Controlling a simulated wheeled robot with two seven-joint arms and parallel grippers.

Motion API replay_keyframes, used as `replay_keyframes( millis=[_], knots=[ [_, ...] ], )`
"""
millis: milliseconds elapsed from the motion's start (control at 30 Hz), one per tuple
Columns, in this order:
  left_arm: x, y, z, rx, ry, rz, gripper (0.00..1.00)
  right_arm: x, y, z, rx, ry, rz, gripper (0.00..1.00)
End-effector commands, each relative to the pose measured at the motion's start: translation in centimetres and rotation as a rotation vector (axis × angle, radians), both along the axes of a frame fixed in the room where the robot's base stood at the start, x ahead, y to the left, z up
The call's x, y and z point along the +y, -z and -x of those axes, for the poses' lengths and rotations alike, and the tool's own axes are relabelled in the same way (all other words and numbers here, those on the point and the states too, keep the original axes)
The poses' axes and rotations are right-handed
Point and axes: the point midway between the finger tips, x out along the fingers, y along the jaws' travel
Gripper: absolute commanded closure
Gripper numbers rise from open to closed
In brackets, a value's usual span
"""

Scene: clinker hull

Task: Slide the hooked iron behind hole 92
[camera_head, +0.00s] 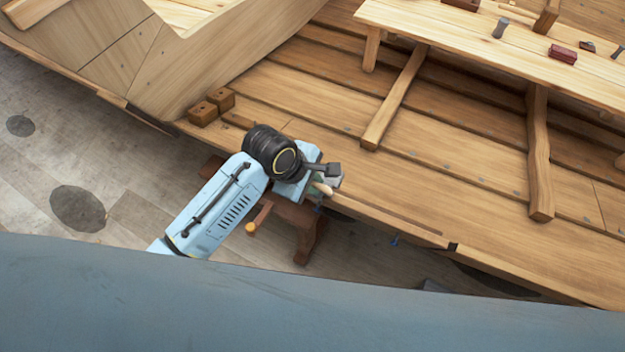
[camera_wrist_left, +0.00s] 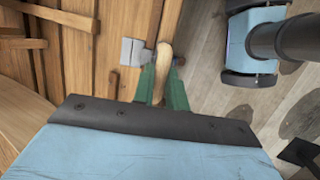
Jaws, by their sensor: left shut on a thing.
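My left gripper (camera_head: 318,186) is at the upper edge of the hull planking. In the left wrist view, its green fingers (camera_wrist_left: 162,88) are shut on the pale wooden handle of the hooked iron (camera_wrist_left: 163,62). The iron's grey metal head (camera_wrist_left: 132,52) sticks out to the left, over the planks by the edge. I cannot tell whether the head touches the plank. Hole 92 cannot be picked out. My right gripper is in neither view.
The planked hull (camera_head: 440,155) has upright ribs (camera_head: 540,150) and a bench (camera_head: 440,22) with small tools. Two wooden blocks (camera_head: 205,112) sit on the edge to the left. A wooden trestle (camera_head: 305,240) stands under the edge. The floor (camera_head: 130,200) at left is clear.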

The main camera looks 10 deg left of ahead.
Motion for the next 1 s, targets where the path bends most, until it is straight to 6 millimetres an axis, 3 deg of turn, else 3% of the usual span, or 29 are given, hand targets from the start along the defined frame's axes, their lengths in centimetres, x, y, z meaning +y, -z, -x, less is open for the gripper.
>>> replay_keyframes(
  millis=[300,333,533,800,1000],
  knots=[
    [0.1,-0.2,0.1,0.000,0.001,-0.002,1.00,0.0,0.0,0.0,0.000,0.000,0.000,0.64],
    [0.1,-0.2,0.1,0.000,0.001,-0.002,0.85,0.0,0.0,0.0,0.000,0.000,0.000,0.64],
    [0.1,-0.2,0.0,0.000,0.000,-0.001,0.60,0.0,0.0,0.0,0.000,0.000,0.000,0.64],
    [0.2,-0.1,0.2,0.006,0.000,-0.005,0.60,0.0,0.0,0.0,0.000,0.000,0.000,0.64],
    [0.1,-2.3,0.0,-0.001,-0.001,0.000,0.60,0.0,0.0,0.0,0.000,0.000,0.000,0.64]
  ],
)
